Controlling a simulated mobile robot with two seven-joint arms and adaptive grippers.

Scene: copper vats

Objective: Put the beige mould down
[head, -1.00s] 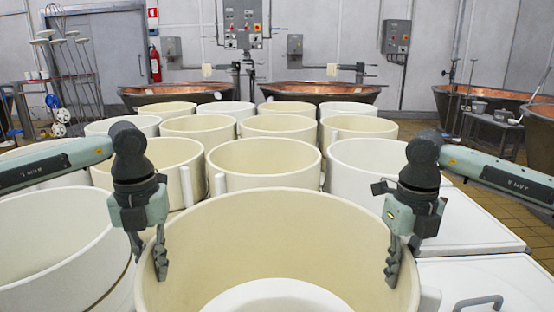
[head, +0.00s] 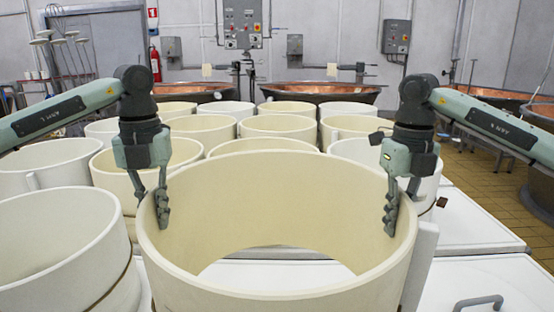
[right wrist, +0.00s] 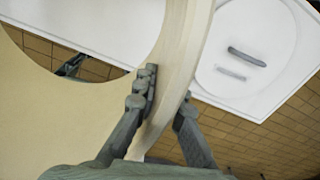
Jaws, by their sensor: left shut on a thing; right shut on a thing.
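The beige mould (head: 280,185) is a large open ring at the front middle of the head view. My left gripper (head: 154,200) is shut on its left wall and my right gripper (head: 401,205) on its right wall, one finger inside and one outside each. In the right wrist view the right gripper (right wrist: 166,100) straddles the wall of the mould (right wrist: 185,50). The mould is held up, roughly level. Through its open bottom a white surface shows in the head view, and white surface and tiled floor in the wrist view. Its lower edge is partly out of frame.
Several cream and white moulds stand close together behind. A white mould (head: 60,245) is close at the left. A white table top (head: 475,225) with a grey handle (head: 478,302) lies at the right, mostly clear. Copper vats (head: 320,92) stand along the back.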

